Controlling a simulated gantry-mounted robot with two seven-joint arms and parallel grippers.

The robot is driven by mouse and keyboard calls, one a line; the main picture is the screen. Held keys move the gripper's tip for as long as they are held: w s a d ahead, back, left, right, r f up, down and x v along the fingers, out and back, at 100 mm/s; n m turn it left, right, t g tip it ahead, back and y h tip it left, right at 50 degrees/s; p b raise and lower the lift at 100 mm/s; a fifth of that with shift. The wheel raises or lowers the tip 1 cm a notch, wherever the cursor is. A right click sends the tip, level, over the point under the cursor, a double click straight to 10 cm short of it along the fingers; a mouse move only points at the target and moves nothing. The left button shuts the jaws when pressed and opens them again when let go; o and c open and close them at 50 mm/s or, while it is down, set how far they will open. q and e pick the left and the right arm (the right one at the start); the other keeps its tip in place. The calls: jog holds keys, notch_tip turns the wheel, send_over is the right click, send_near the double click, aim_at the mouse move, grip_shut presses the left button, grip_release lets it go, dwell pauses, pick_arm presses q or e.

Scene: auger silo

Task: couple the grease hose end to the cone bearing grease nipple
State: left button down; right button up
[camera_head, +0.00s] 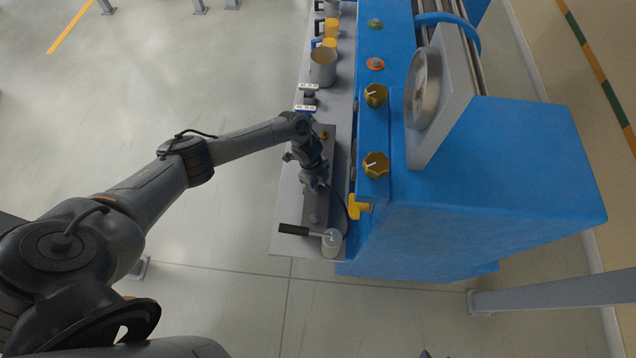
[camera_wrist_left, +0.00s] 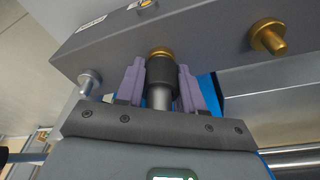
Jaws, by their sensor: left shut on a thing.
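My left gripper (camera_head: 316,188) is over the grey block on the bench. In the left wrist view its two purple fingers (camera_wrist_left: 160,88) are shut on the hose end (camera_wrist_left: 160,92), a dark sleeve with a grey stem. A brass piece (camera_wrist_left: 159,53) shows directly beyond the sleeve, against the block face; I cannot tell whether the two are coupled. Another brass nipple (camera_wrist_left: 268,37) is to the right and a silver one (camera_wrist_left: 90,80) to the left, both free. Labels telling which is the cone bearing nipple are unreadable. My right gripper is not in view.
The grey block (camera_head: 319,145) lies along the bench. A grease pump (camera_head: 332,243) with a black handle stands at the near end, a dark hose (camera_head: 347,212) beside it. The blue machine (camera_head: 470,190), with yellow knobs (camera_head: 375,164), borders the right. A metal cup (camera_head: 322,67) stands farther back.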

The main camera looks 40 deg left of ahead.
pick_arm(q)
jog(key=c, duration=0.6)
grip_release()
